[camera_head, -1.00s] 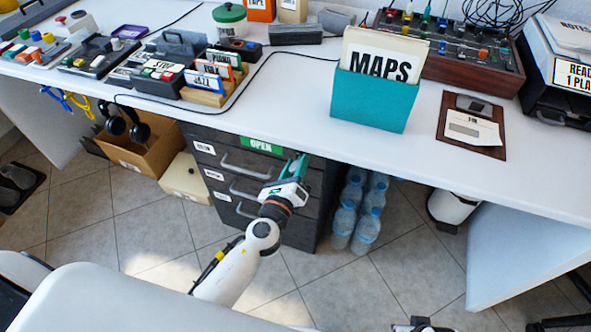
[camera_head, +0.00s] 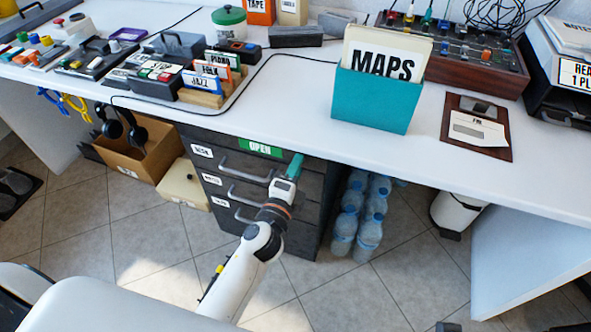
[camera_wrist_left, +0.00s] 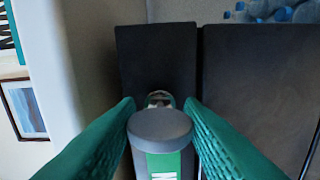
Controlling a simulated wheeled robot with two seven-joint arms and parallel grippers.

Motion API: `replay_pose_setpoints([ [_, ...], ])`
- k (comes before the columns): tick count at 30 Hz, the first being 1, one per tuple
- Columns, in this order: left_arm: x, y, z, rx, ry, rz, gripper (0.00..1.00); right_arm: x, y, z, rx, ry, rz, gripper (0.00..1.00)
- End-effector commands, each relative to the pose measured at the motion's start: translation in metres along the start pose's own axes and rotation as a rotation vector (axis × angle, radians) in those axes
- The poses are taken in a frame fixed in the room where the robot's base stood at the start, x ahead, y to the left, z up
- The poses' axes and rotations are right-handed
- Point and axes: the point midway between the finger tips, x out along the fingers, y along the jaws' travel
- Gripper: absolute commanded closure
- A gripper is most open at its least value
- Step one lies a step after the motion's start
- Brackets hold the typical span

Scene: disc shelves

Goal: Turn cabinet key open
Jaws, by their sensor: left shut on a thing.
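The dark grey drawer cabinet (camera_head: 305,193) stands under the table, with a green OPEN label (camera_head: 260,147) at its top front. My left gripper (camera_head: 291,166) is at the cabinet's upper right front. In the left wrist view, its green fingers are on both sides of a grey, round-ended key (camera_wrist_left: 160,125), which carries a green strip with white lettering. A small metallic part shows just beyond the key, against the dark cabinet face. The fingers are shut on the key. In the head view the key is hidden by the gripper. My right gripper is not in view.
The white tabletop (camera_head: 290,95) overhangs the cabinet, with a teal MAPS box (camera_head: 375,97) on it. Water bottles (camera_head: 358,215) stand right of the cabinet. A cardboard box (camera_head: 140,155) with headphones stands left. The tiled floor in front is clear.

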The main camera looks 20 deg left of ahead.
Motion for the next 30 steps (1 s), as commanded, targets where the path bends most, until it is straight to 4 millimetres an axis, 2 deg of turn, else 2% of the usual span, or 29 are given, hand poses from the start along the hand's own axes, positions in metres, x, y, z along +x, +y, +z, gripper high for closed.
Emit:
replay_pose_setpoints([
  [9,-0.0006,-0.0015,-0.0003,-0.071,0.001,-0.003,0.88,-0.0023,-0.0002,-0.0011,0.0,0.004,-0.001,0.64],
  [21,-0.0006,-0.0017,-0.0003,-0.077,0.001,-0.004,0.88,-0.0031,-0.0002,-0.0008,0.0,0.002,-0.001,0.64],
  [22,-0.0006,-0.0017,-0.0003,-0.077,0.001,-0.004,0.62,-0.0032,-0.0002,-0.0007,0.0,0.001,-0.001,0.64],
  [24,-0.0005,-0.0016,-0.0003,-0.076,0.001,-0.004,0.51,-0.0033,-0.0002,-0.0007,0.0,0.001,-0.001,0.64],
  [26,-0.0004,-0.0013,-0.0003,-0.076,0.001,-0.003,0.44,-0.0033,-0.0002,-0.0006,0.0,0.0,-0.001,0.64],
  [30,-0.0003,-0.0008,-0.0002,-0.075,0.0,-0.002,0.44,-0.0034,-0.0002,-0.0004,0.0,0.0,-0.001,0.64],
])
